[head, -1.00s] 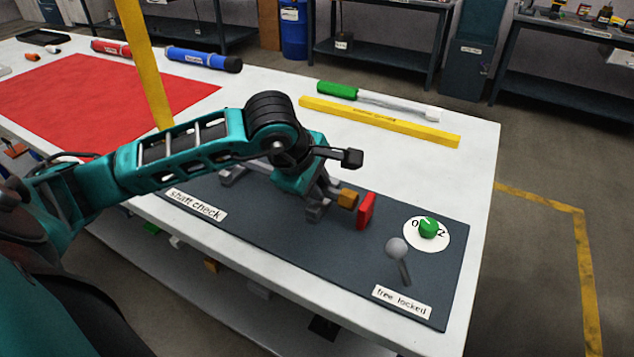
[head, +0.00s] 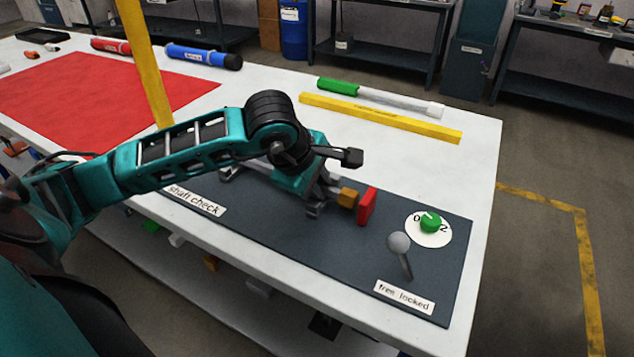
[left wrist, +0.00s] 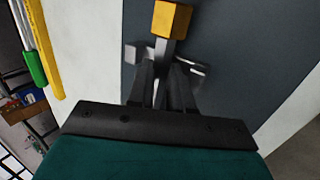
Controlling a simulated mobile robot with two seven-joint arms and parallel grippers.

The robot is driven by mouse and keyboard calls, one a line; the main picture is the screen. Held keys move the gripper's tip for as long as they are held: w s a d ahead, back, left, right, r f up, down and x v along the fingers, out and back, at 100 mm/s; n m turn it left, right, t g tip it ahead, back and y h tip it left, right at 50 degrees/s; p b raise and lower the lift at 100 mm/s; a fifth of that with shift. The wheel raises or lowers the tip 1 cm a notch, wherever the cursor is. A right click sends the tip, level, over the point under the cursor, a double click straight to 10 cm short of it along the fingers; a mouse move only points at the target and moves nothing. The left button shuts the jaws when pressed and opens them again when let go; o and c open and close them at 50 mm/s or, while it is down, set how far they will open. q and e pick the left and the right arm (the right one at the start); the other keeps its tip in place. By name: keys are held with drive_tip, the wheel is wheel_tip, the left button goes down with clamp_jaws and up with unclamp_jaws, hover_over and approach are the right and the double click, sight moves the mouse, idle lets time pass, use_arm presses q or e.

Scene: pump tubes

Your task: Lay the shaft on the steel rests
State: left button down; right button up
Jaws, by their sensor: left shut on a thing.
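The shaft is a grey bar (left wrist: 163,46) with an orange-yellow block end (left wrist: 172,18); this end also shows in the head view (head: 347,198). My left gripper (left wrist: 165,88) is shut on the shaft, its dark fingers on either side of it. The steel rests are grey, with one at the near right (head: 314,209) below my gripper and another farther left (head: 230,173), partly behind my arm. The near rest also shows in the left wrist view (left wrist: 190,68), just beyond the fingertips. Whether the shaft touches the rests is hidden. My right gripper is out of view.
A red upright block (head: 366,206) stands just right of the shaft's end. On the dark mat (head: 270,238) are a grey ball-topped lever (head: 399,244) and a green dial knob (head: 431,222). A yellow bar (head: 380,118) and a green-handled tool (head: 338,88) lie behind.

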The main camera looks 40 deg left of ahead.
use_arm(q)
drive_tip(key=shift+f, duration=0.15)
drive_tip(key=c, duration=0.9)
unclamp_jaws()
drive_tip(key=shift+s+f, duration=0.1)
drive_tip(key=shift+f, duration=0.1)
drive_tip(key=shift+c, duration=0.2)
drive_tip(key=shift+s+d+f, duration=0.1)
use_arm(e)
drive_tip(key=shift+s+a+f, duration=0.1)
use_arm(q)
drive_tip(key=shift+v, duration=1)
drive_tip(key=w+p+v, duration=0.1)
drive_tip(key=v, duration=1)
drive_tip(key=shift+s+r+p, duration=0.2)
drive_tip(key=shift+r+p, duration=0.1)
drive_tip(key=shift+r, duration=0.15)
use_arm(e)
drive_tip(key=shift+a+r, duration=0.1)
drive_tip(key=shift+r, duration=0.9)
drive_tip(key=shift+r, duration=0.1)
